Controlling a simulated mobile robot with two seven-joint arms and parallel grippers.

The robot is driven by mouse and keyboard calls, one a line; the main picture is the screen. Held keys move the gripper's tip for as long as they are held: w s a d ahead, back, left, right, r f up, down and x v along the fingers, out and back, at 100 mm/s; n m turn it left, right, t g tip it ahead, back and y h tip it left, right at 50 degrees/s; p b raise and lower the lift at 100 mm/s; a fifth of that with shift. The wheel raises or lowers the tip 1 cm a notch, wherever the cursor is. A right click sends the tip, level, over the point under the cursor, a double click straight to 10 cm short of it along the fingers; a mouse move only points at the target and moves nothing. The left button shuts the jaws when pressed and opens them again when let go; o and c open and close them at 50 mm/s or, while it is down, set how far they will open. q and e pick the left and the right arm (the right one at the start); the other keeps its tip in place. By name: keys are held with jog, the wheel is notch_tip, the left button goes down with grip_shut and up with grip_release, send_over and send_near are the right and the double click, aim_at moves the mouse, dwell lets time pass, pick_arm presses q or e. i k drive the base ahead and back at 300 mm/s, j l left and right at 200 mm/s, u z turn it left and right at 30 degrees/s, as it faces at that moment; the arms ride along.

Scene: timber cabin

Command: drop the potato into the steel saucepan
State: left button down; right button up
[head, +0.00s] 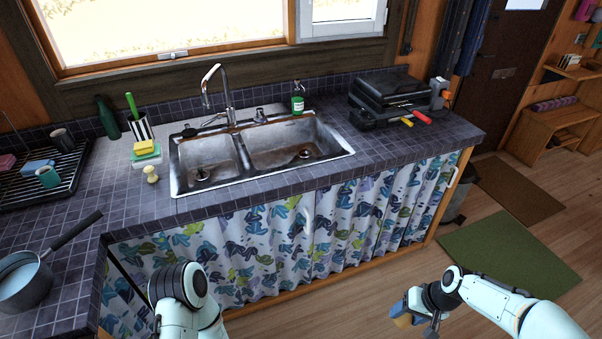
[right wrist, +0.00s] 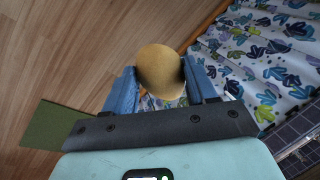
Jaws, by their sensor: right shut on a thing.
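The potato (right wrist: 161,70) is a rounded yellow-brown lump between the blue fingers of my right gripper (right wrist: 164,88), which is shut on it. In the head view my right gripper (head: 408,313) is low at the right, over the wooden floor and in front of the curtained counter, with part of the potato (head: 402,320) showing. The steel saucepan (head: 25,281) stands on the tiled counter at the far left, its dark handle pointing up and right. It is far from my right gripper. My left arm enters at the bottom, but its gripper is out of frame.
A double sink (head: 258,153) is set in the tiled counter (head: 330,195). A black dish rack (head: 70,180) stands at the left and a black grill-like appliance (head: 390,98) at the right. A patterned curtain (head: 310,232) covers the counter front. A green mat (head: 510,252) lies on open floor.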

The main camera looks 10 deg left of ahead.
aim_at(21, 285)
jog(key=u, duration=2.6)
jog(key=k+j+u, duration=0.15)
jog(key=k+u, duration=0.15)
jog(key=k, duration=0.35)
jog(key=u, duration=1.5)
jog(key=k+l+u, duration=0.2)
jog(key=l, duration=0.15)
jog(key=l+u, duration=0.15)
jog(key=l, duration=0.2)
jog(key=k+l, duration=0.1)
jog(key=l, duration=0.25)
jog(key=k+l, duration=0.1)
jog(key=l, duration=0.25)
jog(key=k+l, duration=0.15)
jog(key=l, duration=0.2)
jog(key=k+l, duration=0.1)
jog(key=l, duration=0.25)
jog(key=k+l, duration=0.1)
jog(key=l, duration=0.25)
